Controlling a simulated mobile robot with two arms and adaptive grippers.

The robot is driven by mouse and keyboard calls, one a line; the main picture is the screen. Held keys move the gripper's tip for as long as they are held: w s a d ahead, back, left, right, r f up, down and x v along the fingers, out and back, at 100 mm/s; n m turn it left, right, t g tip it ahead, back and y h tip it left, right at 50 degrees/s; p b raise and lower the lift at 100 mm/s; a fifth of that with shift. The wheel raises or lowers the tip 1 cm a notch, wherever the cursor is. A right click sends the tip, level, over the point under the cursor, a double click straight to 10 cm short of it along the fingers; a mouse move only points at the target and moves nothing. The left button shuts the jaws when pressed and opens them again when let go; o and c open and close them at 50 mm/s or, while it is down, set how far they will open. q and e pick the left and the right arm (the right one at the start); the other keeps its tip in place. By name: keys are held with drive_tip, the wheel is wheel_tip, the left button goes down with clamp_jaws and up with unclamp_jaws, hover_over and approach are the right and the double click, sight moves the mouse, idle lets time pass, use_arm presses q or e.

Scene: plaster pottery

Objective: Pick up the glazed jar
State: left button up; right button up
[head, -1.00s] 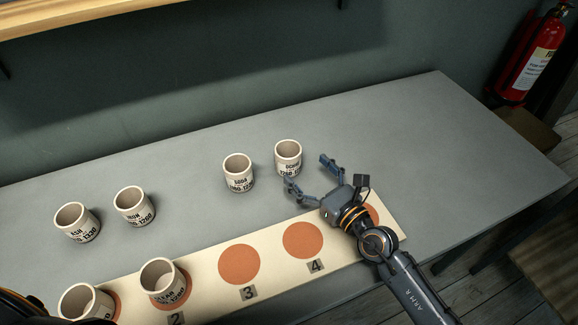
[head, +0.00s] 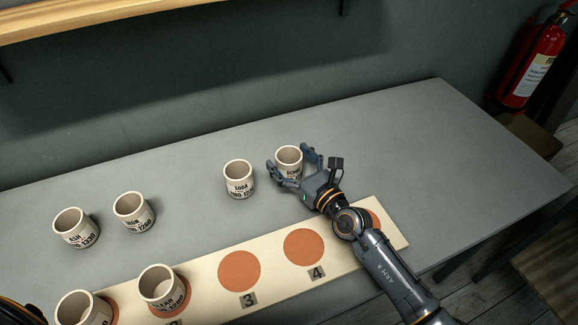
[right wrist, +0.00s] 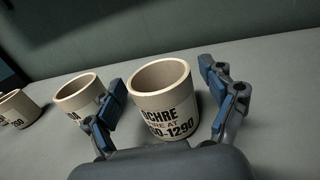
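Several pale, cup-like jars with dark lettering stand upright on the grey table. The jar lettered OCHRE (head: 288,155) stands at the right end of the back group; it also shows in the right wrist view (right wrist: 163,98). My right gripper (head: 291,164) is open, with one finger on each side of this jar. In the right wrist view a small gap shows between the jar and each finger. The jar lettered SODA (head: 239,181) stands just left of it. Which jar is the glazed one, I cannot tell. My left gripper is not in view.
Two jars, lettered IRON (head: 134,213) and ASH (head: 76,230), stand farther left. A cream board (head: 205,290) with numbered brown discs lies in front, with jars on its left discs. The table's right side (head: 430,140) is clear. A wall stands behind.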

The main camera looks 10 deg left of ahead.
drive_tip(key=c, duration=1.1)
drive_tip(key=shift+o, duration=0.2)
drive_tip(key=shift+r, duration=0.1)
